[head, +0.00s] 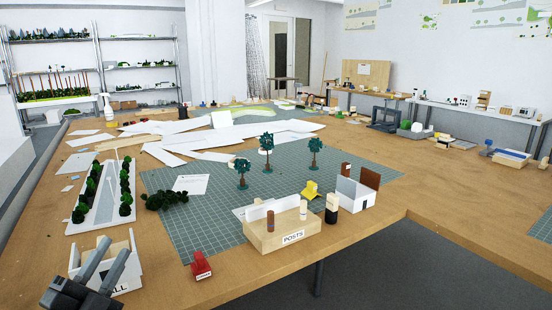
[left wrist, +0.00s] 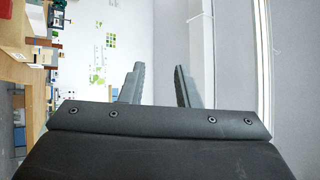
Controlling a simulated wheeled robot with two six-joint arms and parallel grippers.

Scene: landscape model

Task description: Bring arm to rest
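My left gripper (head: 100,265) is in the lower left of the head view, in front of a white open box whose label is partly hidden. In the left wrist view its two fingers (left wrist: 157,88) stand apart with nothing between them, so it is open and empty. Behind the fingers that view shows a pale wall, turned sideways. My right gripper is in neither view.
The wooden table holds a green cutting mat (head: 290,190), a wooden POSTS box (head: 268,238), a red block (head: 201,266), a white tray of bushes (head: 102,200) and several model trees (head: 267,145). The table's front edge has open floor (head: 410,265) beyond it.

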